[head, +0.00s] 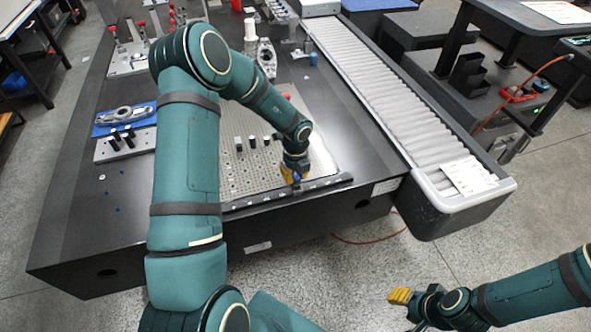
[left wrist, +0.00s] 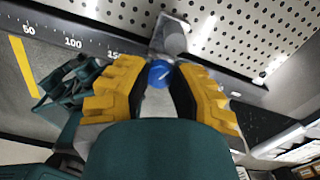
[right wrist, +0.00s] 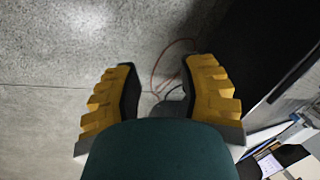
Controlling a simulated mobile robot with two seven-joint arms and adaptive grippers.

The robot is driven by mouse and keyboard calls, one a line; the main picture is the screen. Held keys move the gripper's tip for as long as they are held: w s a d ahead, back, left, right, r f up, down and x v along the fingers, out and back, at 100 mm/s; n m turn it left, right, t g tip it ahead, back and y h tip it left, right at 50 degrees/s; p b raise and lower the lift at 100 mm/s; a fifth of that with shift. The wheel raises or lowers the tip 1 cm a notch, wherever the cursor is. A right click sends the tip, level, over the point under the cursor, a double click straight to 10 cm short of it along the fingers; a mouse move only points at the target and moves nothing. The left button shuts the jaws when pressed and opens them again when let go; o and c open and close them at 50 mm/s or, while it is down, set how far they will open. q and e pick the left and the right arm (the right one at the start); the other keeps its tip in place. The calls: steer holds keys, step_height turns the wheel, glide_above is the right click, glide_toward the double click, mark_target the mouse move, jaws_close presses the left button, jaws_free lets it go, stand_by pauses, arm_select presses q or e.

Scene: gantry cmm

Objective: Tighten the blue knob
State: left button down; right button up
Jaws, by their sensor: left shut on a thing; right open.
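The blue knob (left wrist: 159,73) sits between the yellow fingers of my left gripper (left wrist: 157,92) in the left wrist view. A white line marks its face, and a grey metal block (left wrist: 171,36) stands just beyond it. In the head view my left gripper (head: 292,180) is at the front edge of the perforated plate (head: 262,178), by the dark scale rail (head: 325,183). The gripper is shut on the knob, which is mostly hidden there. My right gripper (head: 398,296) is open and empty over the floor; its parted fingers show in the right wrist view (right wrist: 157,95).
Black and white cylinders (head: 252,142) stand on the plate. A grey fixture with pins (head: 125,144) and a blue tray with a metal part (head: 124,119) lie to the left. A roller conveyor (head: 390,95) runs along the right. Open floor (head: 345,285) lies in front.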

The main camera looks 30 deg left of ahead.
mark_target(296, 176)
arm_select(q)
steer(key=m+p, duration=0.5)
steer(key=p, duration=0.3)
steer(key=shift+r+m, duration=0.15)
steer(key=shift+m, duration=0.15)
steer(key=shift+m+p, duration=1.2)
steer(key=shift+p, duration=0.1)
arm_select(e)
step_height(296, 176, up, 12)
steer(key=w, duration=0.2)
steer(key=shift+d+t, duration=0.25)
steer(key=shift+t, duration=0.05)
arm_select(q)
steer(key=shift+f, duration=0.2)
steer(key=c, duration=0.7)
jaws_free()
steer(key=shift+c, duration=0.2)
steer(key=shift+r, duration=0.15)
step_height(296, 176, up, 12)
arm_select(e)
steer(key=shift+f, duration=0.1)
